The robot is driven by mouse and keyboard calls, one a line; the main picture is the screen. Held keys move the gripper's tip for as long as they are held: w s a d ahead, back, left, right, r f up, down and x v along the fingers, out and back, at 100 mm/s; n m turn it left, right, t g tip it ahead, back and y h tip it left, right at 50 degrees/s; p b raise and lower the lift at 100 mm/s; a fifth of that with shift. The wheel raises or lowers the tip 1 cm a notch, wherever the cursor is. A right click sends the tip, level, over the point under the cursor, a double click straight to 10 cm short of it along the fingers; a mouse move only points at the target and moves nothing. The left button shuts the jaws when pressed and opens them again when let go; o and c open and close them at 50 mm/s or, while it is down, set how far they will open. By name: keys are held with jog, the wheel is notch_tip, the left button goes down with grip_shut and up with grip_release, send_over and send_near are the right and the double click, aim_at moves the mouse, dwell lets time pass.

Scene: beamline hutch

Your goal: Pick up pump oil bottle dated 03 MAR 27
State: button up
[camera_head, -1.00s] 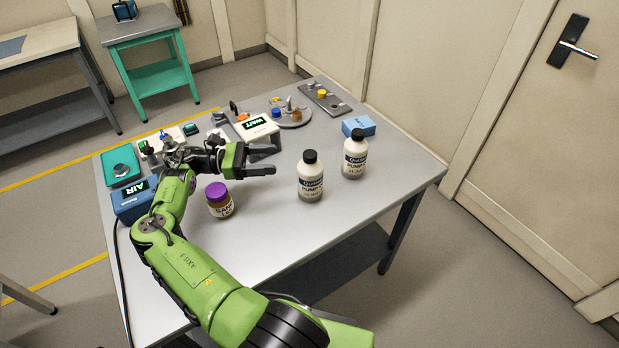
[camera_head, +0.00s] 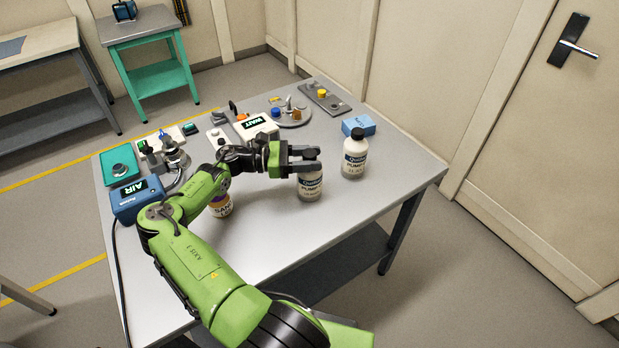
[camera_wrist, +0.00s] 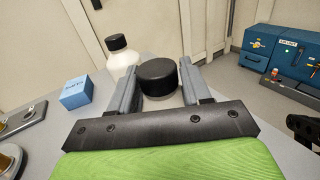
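Two white pump oil bottles with black caps stand upright on the table; I cannot read their dates. My gripper (camera_head: 304,160) is at the cap of the nearer, left bottle (camera_head: 311,187). In the wrist view the black cap of this bottle (camera_wrist: 158,77) sits between my two open fingers (camera_wrist: 158,90), and I cannot tell whether they touch it. The right bottle (camera_head: 354,158) stands just beyond, outside the fingers; it also shows in the wrist view (camera_wrist: 122,60).
A jar (camera_head: 221,207) stands partly behind my arm. A blue box (camera_head: 358,125) lies behind the right bottle. A white WAIT display (camera_head: 256,126), a blue AIR unit (camera_head: 139,199) and small fittings fill the table's (camera_head: 270,240) back and left. The right front is clear.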

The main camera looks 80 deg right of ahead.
grip_shut()
jog(key=shift+r, duration=0.15)
